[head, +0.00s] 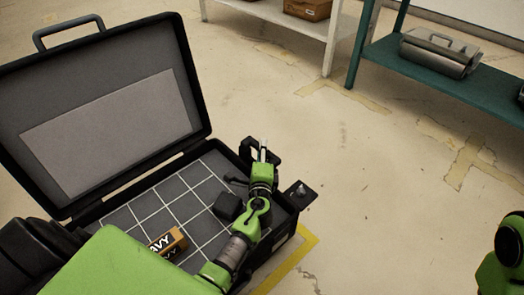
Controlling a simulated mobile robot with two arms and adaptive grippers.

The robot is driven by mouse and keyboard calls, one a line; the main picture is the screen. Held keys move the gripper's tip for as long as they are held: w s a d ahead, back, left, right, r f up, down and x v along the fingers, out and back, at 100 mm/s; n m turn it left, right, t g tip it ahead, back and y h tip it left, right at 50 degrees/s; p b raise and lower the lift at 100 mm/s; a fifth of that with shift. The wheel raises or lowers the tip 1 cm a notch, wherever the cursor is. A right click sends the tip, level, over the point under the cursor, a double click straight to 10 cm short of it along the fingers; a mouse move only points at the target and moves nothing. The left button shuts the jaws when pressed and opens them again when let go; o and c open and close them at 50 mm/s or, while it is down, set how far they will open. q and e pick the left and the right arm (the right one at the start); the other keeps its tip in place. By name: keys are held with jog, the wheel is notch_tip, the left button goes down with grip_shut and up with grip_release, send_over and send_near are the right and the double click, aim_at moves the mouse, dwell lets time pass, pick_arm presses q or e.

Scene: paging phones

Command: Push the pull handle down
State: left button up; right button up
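A black case (290,241) stands open on the floor at the left, its lid tilted back. A grey-blue U-shaped handle (68,32) sticks out past the lid's far edge. Black brackets (300,194) stand out at the case's right side. I cannot tell for sure which part is the pull handle. My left gripper (263,146) is at the case's right side, beside the far bracket. Its pale fingertips show close together. Contact and finger gap are unclear. My arm hides part of that side. Only green and black links of my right arm show at the lower right.
A brown box marked "AVY" (168,244) and a small black block (228,206) lie in the case on its gridded floor. A green shelf (400,75) with a metal case (437,53) and a white shelf (285,20) stand behind. The floor right of the case is clear.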

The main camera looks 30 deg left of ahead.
pick_arm(q)
jog(key=v, duration=1.2)
jog(key=shift+r, duration=0.1)
